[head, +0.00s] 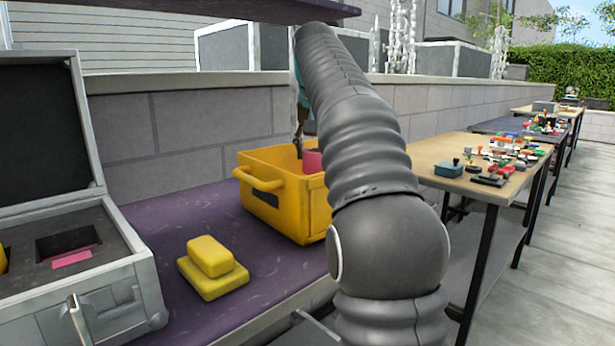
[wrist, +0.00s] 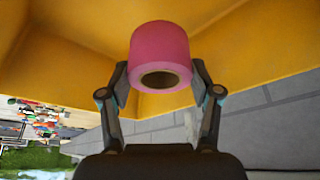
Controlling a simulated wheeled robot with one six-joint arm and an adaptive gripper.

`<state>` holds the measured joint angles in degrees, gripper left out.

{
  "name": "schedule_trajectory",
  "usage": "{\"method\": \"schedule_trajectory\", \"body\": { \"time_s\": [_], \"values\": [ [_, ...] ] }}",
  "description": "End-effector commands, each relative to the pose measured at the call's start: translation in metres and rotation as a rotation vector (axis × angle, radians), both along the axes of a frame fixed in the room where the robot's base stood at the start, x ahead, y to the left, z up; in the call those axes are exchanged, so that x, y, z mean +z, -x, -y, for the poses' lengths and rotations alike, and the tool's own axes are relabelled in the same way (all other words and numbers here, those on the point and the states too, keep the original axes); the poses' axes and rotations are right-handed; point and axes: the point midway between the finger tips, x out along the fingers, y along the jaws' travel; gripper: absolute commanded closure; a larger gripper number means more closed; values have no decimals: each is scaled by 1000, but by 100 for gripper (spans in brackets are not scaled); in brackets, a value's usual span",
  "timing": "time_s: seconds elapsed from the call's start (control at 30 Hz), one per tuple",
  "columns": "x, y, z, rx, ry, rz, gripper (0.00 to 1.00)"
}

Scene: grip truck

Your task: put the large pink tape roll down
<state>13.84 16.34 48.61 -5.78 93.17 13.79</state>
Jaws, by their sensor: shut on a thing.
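The large pink tape roll (wrist: 158,50) is between the two fingers of my gripper (wrist: 160,85) in the wrist view, with its dark core hole facing the camera. My gripper is shut on it. In the head view the pink roll (head: 312,161) shows partly, at the yellow crate (head: 272,213), with my arm hiding its right side. The crate's yellow walls (wrist: 258,45) surround the roll in the wrist view. I cannot tell whether the roll touches the crate floor.
The crate stands on a purple-topped table (head: 190,222) against a grey block wall. Yellow blocks (head: 211,262) lie in front of it. An open silver case (head: 90,285) with a pink piece (head: 72,258) is at left. Tables with small items (head: 500,155) stand at right.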

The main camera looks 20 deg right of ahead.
Motion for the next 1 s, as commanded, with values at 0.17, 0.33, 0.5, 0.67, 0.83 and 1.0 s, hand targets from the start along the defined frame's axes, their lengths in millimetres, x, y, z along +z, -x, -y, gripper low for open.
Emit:
{"method": "schedule_trajectory", "body": {
  "time_s": [0.17, 0.33, 0.5, 0.67, 0.83, 1.0],
  "values": [
    [-14, -20, -13, 1, 0, -1, 75],
    [-23, -24, -15, -1, 0, 0, 75],
    [-48, -23, -16, -1, -1, -1, 75],
    [-57, -23, -15, -1, 0, 1, 75],
    [-57, -23, -15, -1, 0, 1, 75],
    [-60, -23, -15, -1, 0, 0, 75]
  ]
}}
